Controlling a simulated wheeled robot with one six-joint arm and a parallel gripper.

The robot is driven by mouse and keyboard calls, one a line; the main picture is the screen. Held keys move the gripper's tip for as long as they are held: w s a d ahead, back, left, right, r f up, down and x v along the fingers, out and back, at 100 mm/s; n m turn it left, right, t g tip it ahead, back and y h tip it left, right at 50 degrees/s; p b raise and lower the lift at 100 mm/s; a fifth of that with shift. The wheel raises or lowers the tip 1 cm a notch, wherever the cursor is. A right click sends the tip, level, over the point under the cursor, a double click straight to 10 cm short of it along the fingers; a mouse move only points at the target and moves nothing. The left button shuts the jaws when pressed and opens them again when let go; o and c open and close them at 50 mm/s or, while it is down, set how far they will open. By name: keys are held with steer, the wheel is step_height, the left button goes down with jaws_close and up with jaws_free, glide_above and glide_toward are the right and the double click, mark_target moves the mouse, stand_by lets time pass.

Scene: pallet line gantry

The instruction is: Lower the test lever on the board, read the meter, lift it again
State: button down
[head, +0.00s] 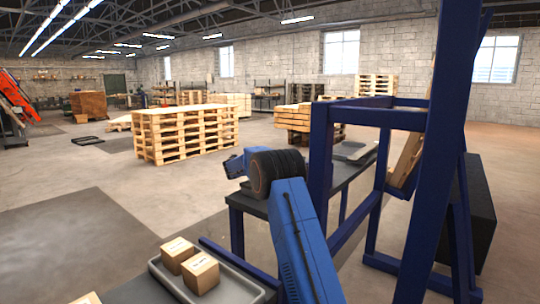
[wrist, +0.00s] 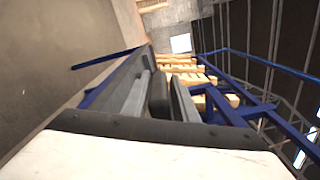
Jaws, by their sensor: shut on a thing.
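In the wrist view my gripper (wrist: 165,92) is closed, with a grey finger on each side. A dark upright piece (wrist: 158,97) sits between the fingers. It fits the grip of the test lever, but its ends are hidden and I cannot tell how far it is tilted. The face of the board and the meter are not readable in either view. In the head view my blue arm reaches up from the bottom, and my gripper is hidden behind its joints.
A blue frame (head: 319,150) stands close on the right, by a dark table (head: 352,163). A grey tray (head: 235,279) with small cartons (head: 200,272) is at the bottom. Stacked pallets (head: 187,134) stand beyond. The floor at left is mostly clear.

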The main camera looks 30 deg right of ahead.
steer(key=shift+s+d+f, duration=0.1)
steer(key=shift+s+f, duration=0.05)
steer(key=shift+f, duration=0.15)
steer(key=c, duration=1.6)
jaws_free()
steer(key=shift+o, duration=0.2)
steer(key=shift+r, duration=0.1)
steer(key=shift+s+a, duration=0.1)
steer(key=shift+a, duration=0.35)
steer(key=v, duration=1.6)
steer(key=shift+a, duration=0.25)
steer(key=shift+s+a, duration=0.1)
steer(key=shift+s, duration=0.05)
